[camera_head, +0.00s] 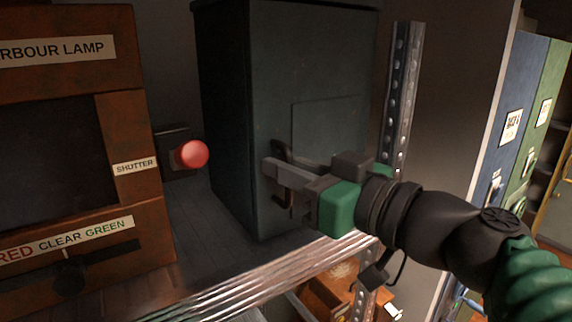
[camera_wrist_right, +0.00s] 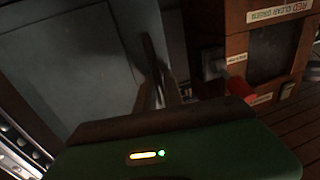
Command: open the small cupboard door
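The small cupboard (camera_head: 240,70) is a dark grey-green metal box standing on a shelf, and its door face (camera_head: 325,60) looks flush with the box. A dark curved handle (camera_head: 281,149) sits low at the left edge of the door. My right gripper (camera_head: 278,172) is at this handle, with a pale finger across it; whether the fingers are closed on it is unclear. In the right wrist view, the grey cupboard face (camera_wrist_right: 80,60) fills the left, and the dark fingers (camera_wrist_right: 160,85) reach toward its edge. My left gripper is not in view.
A wooden lamp box (camera_head: 120,75) with labels stands left of the cupboard. A red round knob (camera_head: 192,154) sits between them. A perforated metal post (camera_head: 400,90) rises at the right, and the shelf's metal front edge (camera_head: 270,275) runs below.

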